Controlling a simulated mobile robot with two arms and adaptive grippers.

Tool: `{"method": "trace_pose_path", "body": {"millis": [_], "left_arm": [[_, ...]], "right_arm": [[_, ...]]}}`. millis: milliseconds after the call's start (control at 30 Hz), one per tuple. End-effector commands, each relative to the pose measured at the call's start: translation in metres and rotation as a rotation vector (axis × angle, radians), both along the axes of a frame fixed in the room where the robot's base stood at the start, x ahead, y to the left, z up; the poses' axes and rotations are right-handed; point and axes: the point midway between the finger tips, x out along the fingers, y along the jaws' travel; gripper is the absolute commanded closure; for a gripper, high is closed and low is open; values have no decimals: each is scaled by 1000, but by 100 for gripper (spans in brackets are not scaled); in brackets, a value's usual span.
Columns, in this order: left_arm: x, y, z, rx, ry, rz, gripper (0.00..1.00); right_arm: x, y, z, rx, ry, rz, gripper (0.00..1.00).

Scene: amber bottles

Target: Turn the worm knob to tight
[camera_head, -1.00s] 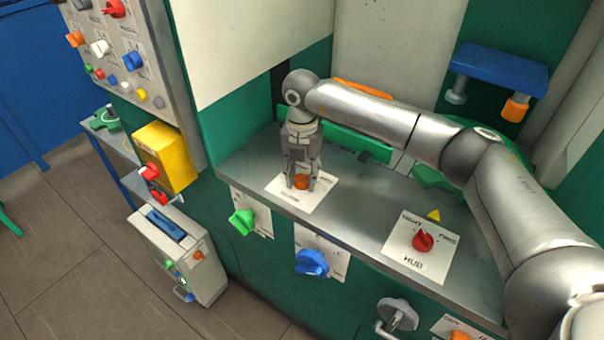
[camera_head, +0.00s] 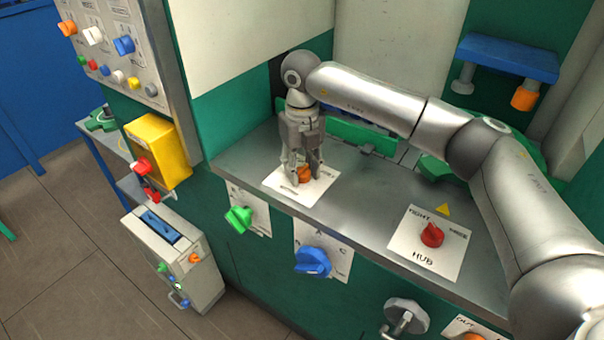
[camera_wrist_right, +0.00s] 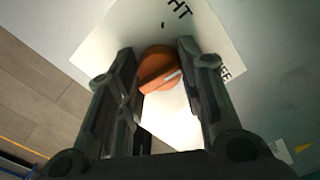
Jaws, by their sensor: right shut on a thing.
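The orange knob (camera_head: 304,174) sits on a white label plate (camera_head: 283,187) on the grey counter. I take it as the worm knob; its name is not readable. My right gripper (camera_head: 303,172) points down and is shut on the knob, one finger on each side. In the right wrist view the orange knob (camera_wrist_right: 160,68) lies between the fingertips of my right gripper (camera_wrist_right: 158,58). A white line on the knob slants up toward the right finger. The partly covered plate lettering shows "HT" at the top and "EE" at the right. My left gripper is out of view.
A red knob (camera_head: 432,235) marked HUB stands on its own plate to the right on the counter (camera_head: 350,215). Green (camera_head: 238,219) and blue (camera_head: 313,262) knobs are on the front panel below. A yellow box (camera_head: 157,153) is at the left.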

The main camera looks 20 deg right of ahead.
Motion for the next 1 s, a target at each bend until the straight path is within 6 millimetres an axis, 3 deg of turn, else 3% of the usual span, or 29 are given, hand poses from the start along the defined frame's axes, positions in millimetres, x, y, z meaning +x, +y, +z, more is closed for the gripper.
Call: {"method": "trace_pose_path", "body": {"millis": [400,1000], "left_arm": [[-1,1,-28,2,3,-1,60],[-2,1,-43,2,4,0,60]], "right_arm": [[1,0,-2,0,-3,395,89],[0,0,0,0,-1,841,89]]}}
